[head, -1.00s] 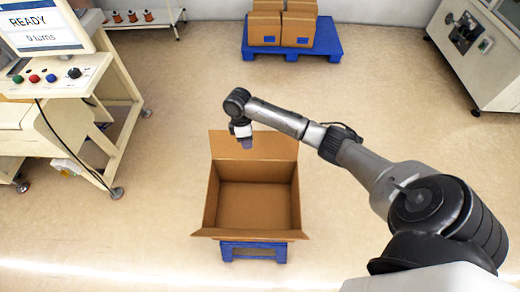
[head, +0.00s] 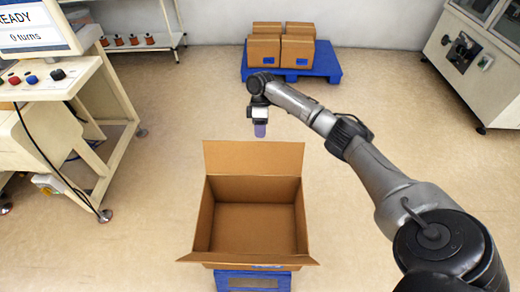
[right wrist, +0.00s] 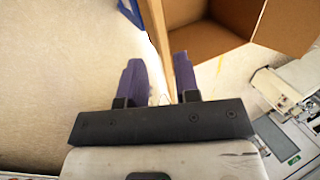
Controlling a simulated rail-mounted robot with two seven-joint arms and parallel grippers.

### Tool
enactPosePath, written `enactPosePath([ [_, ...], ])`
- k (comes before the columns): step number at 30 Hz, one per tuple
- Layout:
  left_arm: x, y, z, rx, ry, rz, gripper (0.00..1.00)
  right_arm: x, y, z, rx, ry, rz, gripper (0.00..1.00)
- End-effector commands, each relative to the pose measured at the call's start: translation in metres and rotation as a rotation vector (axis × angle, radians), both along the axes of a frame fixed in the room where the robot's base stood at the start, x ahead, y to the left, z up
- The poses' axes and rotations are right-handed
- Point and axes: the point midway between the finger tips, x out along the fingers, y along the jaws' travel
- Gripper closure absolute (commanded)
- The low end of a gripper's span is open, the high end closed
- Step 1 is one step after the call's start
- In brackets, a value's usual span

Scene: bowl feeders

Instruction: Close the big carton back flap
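The big carton (head: 201,222) stands open on a blue support, its inside empty. Its back flap (head: 253,158) stands up at the far side, and the front flap (head: 247,260) is folded outward. My right gripper (head: 260,130) points down just above the back flap's top edge in the head view. In the right wrist view its two purple fingers (right wrist: 158,75) are apart. The flap's edge (right wrist: 158,30) shows nearly edge-on, in line with the gap between them. I cannot tell whether they touch it. My left gripper is not in view.
Several small cartons (head: 265,50) stand on a blue pallet (head: 325,63) at the back. A console with a screen (head: 30,27) is at the left, a machine (head: 470,55) at the right. The floor around the carton is clear.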

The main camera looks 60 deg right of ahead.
Motion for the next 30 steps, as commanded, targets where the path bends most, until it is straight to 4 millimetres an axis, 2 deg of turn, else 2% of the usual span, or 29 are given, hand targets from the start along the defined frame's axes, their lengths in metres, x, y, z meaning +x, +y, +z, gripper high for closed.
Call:
enactPosePath([
  [3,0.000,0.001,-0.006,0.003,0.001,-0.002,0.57,-0.005,0.007,-0.023,0.000,0.003,0.002,0.70],
  [12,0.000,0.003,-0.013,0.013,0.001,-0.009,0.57,-0.012,0.020,-0.058,0.000,0.001,0.000,0.70],
  [18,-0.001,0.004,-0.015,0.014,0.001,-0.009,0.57,-0.014,0.023,-0.067,0.000,0.000,0.001,0.70],
  [28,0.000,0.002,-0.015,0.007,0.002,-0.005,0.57,-0.015,0.024,-0.068,-0.001,0.000,0.001,0.70],
  [30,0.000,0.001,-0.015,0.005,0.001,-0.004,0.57,-0.015,0.024,-0.068,-0.001,0.000,0.001,0.76],
])
